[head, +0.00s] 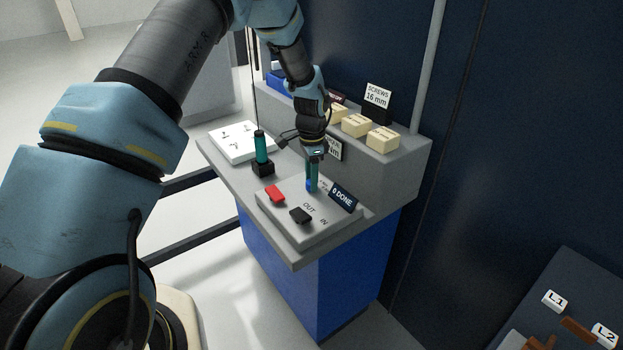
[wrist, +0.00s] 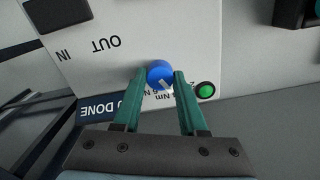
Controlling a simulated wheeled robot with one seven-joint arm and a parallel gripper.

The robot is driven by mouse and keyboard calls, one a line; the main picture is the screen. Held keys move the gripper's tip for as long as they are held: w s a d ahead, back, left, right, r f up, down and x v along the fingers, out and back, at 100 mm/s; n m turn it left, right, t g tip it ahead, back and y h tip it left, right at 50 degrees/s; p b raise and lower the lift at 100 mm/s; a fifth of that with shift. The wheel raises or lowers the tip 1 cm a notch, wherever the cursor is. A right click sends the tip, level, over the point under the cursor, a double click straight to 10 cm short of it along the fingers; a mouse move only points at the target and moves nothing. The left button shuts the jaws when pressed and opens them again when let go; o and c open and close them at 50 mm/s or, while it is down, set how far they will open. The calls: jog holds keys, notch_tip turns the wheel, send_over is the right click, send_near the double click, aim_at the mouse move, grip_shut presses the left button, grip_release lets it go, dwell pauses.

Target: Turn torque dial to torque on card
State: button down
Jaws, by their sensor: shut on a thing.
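The blue torque dial (head: 308,186) stands on the light grey control panel (head: 322,234). In the wrist view the dial (wrist: 158,70) has a white pointer mark on its lower right edge. "Nm" lettering beside it is partly hidden by the fingers. My gripper (head: 312,182) points down over the panel; in the wrist view its two teal fingers (wrist: 159,76) are shut on the dial, one on each side. A white card (head: 335,149) stands behind my gripper, mostly hidden; only an "m" shows, so its value cannot be read.
The panel has a red switch (head: 275,194), a black switch (head: 300,215), a "0 DONE" sign (head: 343,198) and a green button (wrist: 206,90). A teal driver (head: 261,148) stands left in a black holder (head: 263,168). Cream boxes (head: 356,125) line the shelf behind.

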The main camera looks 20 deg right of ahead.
jog(key=shift+f+n+b, duration=0.2)
jog(key=shift+n+b, duration=0.45)
jog(key=shift+n, duration=0.15)
jog(key=shift+r+n+b, duration=0.2)
jog(key=shift+n+b, duration=0.1)
jog(key=shift+n, duration=0.7)
jog(key=shift+c, duration=2.2)
grip_release()
jog(key=shift+r, duration=0.1)
notch_tip(320, 180, up, 11)
jog(key=b, duration=0.2)
jog(key=shift+f+b, duration=0.2)
jog(key=shift+b, duration=0.2)
